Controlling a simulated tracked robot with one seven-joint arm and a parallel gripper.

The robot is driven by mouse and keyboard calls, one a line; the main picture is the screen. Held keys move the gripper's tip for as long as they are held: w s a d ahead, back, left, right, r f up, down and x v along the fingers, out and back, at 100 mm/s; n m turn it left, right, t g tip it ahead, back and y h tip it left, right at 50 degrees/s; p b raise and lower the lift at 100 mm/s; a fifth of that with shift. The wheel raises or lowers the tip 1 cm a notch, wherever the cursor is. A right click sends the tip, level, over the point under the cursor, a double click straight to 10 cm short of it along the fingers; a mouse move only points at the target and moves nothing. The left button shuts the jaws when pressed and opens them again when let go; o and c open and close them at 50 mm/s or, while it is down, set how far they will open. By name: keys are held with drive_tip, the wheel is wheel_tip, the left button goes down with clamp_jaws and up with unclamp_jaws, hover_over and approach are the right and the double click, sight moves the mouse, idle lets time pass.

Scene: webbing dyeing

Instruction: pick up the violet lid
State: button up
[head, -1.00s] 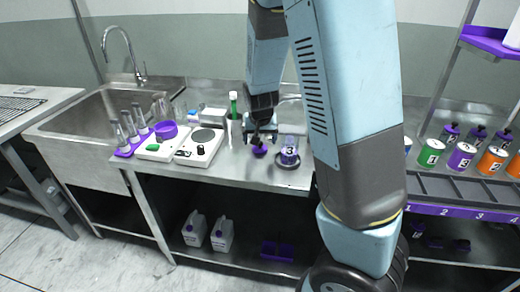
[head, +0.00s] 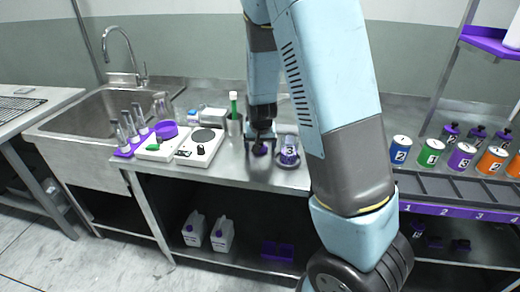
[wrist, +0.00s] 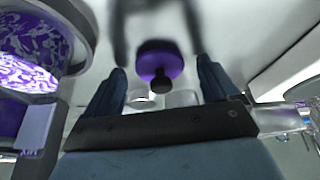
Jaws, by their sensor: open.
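The violet lid (head: 260,150) lies on the steel counter, left of a clear jar marked 3 (head: 288,156). In the wrist view the lid (wrist: 160,60) is a violet disc with a dark knob facing the camera. My gripper (head: 260,140) is pointed down right over the lid. In the wrist view my gripper (wrist: 162,72) is open, with one finger on each side of the lid and gaps between. The fingers do not grip it. In the head view the gripper hides part of the lid.
A container with violet contents (wrist: 28,55) is close to the left finger in the wrist view. A cup with a green-capped item (head: 234,125), a white scale (head: 200,147) and a violet dish (head: 166,130) stand to the left. Numbered cans (head: 430,153) are at right.

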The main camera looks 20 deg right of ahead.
drive_tip(key=shift+c, duration=0.3)
drive_tip(key=c, duration=1.1)
